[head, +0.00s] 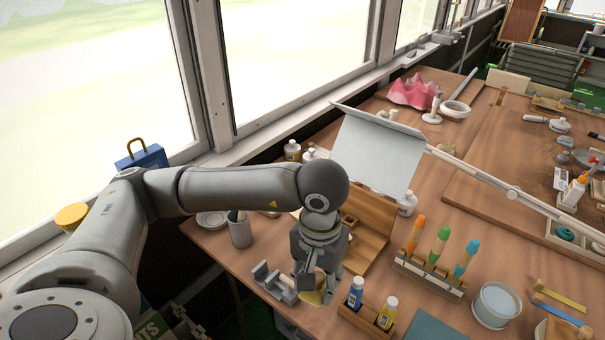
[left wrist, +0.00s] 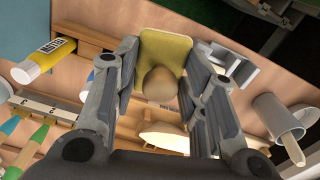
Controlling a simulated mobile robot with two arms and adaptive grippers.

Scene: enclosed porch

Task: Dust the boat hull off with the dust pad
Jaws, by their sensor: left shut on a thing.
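My left gripper (head: 318,284) is shut on the dust pad, a yellow-olive pad (head: 313,297) with a rounded beige knob. In the left wrist view the knob (left wrist: 160,84) sits between the two fingers (left wrist: 158,92), and the pad (left wrist: 165,48) spreads beyond it. The pad is low over the front edge of the table, beside a grey cradle (head: 272,281). A pale, pointed, elongated shape (left wrist: 165,138), which looks like the boat hull, shows below the knob in the left wrist view, partly hidden by my fingers. I cannot make it out clearly in the head view. My right gripper is out of view.
A grey cup (head: 240,231) is left.

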